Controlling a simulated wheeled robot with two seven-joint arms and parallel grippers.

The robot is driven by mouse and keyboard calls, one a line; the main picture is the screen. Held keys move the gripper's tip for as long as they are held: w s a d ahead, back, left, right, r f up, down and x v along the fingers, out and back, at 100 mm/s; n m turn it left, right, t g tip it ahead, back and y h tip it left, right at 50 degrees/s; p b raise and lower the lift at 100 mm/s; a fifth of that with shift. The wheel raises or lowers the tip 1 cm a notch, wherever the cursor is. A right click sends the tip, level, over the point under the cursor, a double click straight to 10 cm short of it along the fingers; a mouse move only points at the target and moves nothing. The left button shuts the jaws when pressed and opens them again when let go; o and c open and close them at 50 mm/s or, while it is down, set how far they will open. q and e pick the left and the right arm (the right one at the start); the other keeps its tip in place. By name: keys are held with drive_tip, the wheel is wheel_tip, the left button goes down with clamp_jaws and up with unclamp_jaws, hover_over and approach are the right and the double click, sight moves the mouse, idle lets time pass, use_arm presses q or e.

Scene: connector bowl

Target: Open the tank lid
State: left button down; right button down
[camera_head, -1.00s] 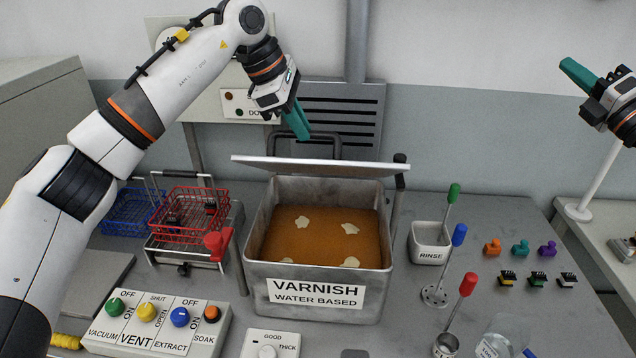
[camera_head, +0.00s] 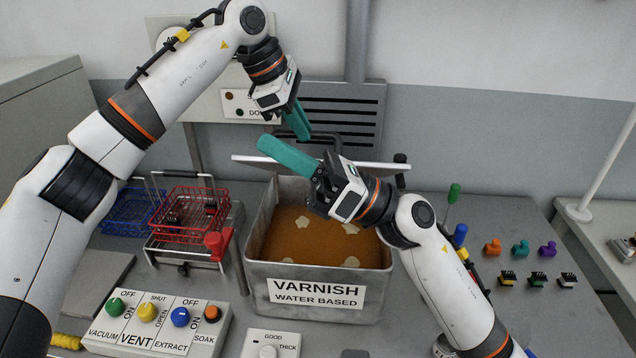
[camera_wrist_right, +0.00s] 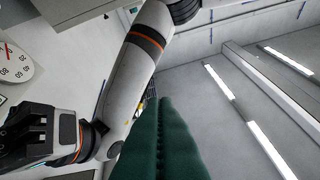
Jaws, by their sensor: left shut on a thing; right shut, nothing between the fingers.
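The grey tank (camera_head: 255,277) is labelled VARNISH WATER BASED and holds brown liquid with pale patches. Its lid (camera_head: 392,168) is raised off the opening and shows almost edge-on above the tank's back part. My left gripper (camera_head: 301,124) points down from the upper left, shut on the dark lid handle, which is mostly hidden by the grippers. My right gripper (camera_head: 265,143) is shut and empty. It reaches over the tank from the lower right, its green fingers pointing left, in front of the lid in the picture. These fingers (camera_wrist_right: 160,115) also show in the right wrist view.
Red basket (camera_head: 190,207) and blue basket (camera_head: 125,213) stand left of the tank. A switch panel (camera_head: 150,325) is at the front left. Small coloured connectors (camera_head: 520,248) lie on the right. My right arm hides most of the rinse cup area. My two arms are close together above the tank.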

use_arm(q)
drive_tip(key=shift+w+f, duration=0.2)
drive_tip(key=shift+f, duration=0.15)
drive_tip(key=shift+a, duration=0.1)
use_arm(e)
drive_tip(key=w+d+f+m+t+h, duration=0.1)
drive_tip(key=d+f+m+t, duration=0.45)
drive_tip(key=f, duration=0.45)
drive_tip(key=w+d+f+m+t+h, duration=0.2)
drive_tip(key=d+f+m+t, duration=0.4)
drive_tip(key=f, duration=0.4)
drive_tip(key=w+d+r+x, duration=0.1)
drive_tip(key=x, duration=1.2)
drive_tip(key=shift+d+r+t, duration=0.35)
drive_tip(key=shift+d+t, duration=0.1)
drive_tip(key=shift+m, duration=0.25)
